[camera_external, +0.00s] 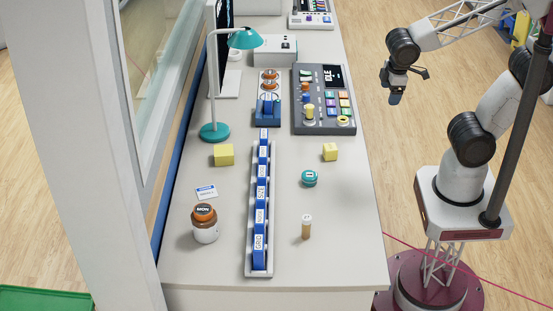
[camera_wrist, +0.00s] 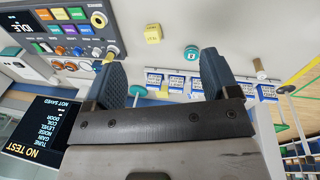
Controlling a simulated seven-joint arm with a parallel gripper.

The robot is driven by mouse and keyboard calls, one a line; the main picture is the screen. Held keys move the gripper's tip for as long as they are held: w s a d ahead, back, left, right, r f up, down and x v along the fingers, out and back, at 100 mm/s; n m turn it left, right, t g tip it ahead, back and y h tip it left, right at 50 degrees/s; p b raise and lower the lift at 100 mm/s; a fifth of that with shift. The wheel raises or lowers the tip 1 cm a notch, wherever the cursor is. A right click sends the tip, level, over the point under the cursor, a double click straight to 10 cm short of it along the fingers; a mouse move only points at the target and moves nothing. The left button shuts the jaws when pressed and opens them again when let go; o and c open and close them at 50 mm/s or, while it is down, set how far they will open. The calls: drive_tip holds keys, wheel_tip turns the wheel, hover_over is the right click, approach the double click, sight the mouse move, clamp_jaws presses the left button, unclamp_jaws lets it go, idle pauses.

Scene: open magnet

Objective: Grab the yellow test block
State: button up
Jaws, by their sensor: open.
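Two yellow blocks rest on the white bench in the external view. One block (camera_external: 330,151) is on the right side, just in front of the control console; the other block (camera_external: 223,154) is on the left, by the lamp base. I cannot tell from their looks which is the test block. The wrist view shows the right-hand block (camera_wrist: 153,33) beyond my fingertips, and a small yellow patch between the fingers that may be the other block. My gripper (camera_external: 395,98) is open and empty, to the right of the bench and apart from both blocks; its fingers (camera_wrist: 163,72) show in the wrist view.
A teal jar (camera_external: 309,178) and an amber vial (camera_external: 306,227) stand in front of the right block. A long rack of blue labelled pieces (camera_external: 260,208) divides the bench. The console (camera_external: 324,105), teal lamp (camera_external: 214,131) and brown-lidded jar (camera_external: 205,225) are obstacles.

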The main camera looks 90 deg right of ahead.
drive_tip(key=w+d+f+n+g+h, duration=0.35)
drive_tip(key=w+f+n+h, duration=0.45)
drive_tip(key=f, duration=0.6)
drive_tip(key=n+t+h, duration=0.3)
drive_tip(key=n+t, duration=0.2)
drive_tip(key=n, duration=0.5)
approach(330, 148)
drive_tip(key=shift+g, duration=0.25)
drive_tip(key=x, duration=0.4)
drive_tip(key=shift+s+d, duration=0.2)
drive_tip(key=shift+s, duration=0.15)
drive_tip(key=shift+w+a+f+n+h, duration=0.2)
drive_tip(key=shift+f+n+h, duration=0.1)
drive_tip(key=shift+f, duration=0.3)
drive_tip(key=shift+d, duration=0.1)
drive_tip(key=shift+x, duration=1.3)
drive_tip(key=shift+d, duration=0.15)
drive_tip(key=shift+w+x, duration=0.1)
drive_tip(key=shift+x, duration=1.1)
drive_tip(key=shift+w+x, duration=0.15)
drive_tip(key=shift+x, duration=1.1)
drive_tip(key=shift+c, duration=0.5)
